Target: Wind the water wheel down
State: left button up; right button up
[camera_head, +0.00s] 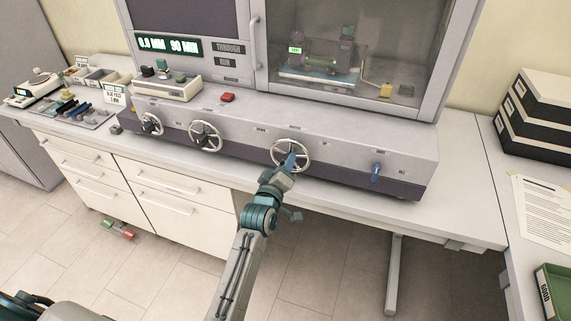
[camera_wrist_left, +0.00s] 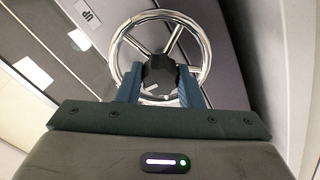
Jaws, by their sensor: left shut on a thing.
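In the left wrist view this wheel (camera_wrist_left: 203,45) shows a bright rim, spokes and a dark hub. The fingers of my left gripper (camera_wrist_left: 160,92) are on either side of the hub area, shut on the wheel, with the lower rim partly hidden behind them. The wheel labels are too small to read in the head view. My right gripper is not in view.
A red button (camera_head: 227,97) is on the ledge. A glazed chamber (camera_head: 350,60) rises above. The left counter holds trays and small tools (camera_head: 82,113). Black boxes (camera_head: 540,112) stand at right.

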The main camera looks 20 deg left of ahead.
pick_arm(q)
jog(key=o, duration=1)
jog(key=s+b, duration=0.2)
jog(key=s, duration=0.3)
jog(key=s+b, duration=0.1)
jog(key=s, duration=0.4)
jog(key=shift+s+a+b, duration=0.2)
jog(key=shift+s+b, duration=0.15)
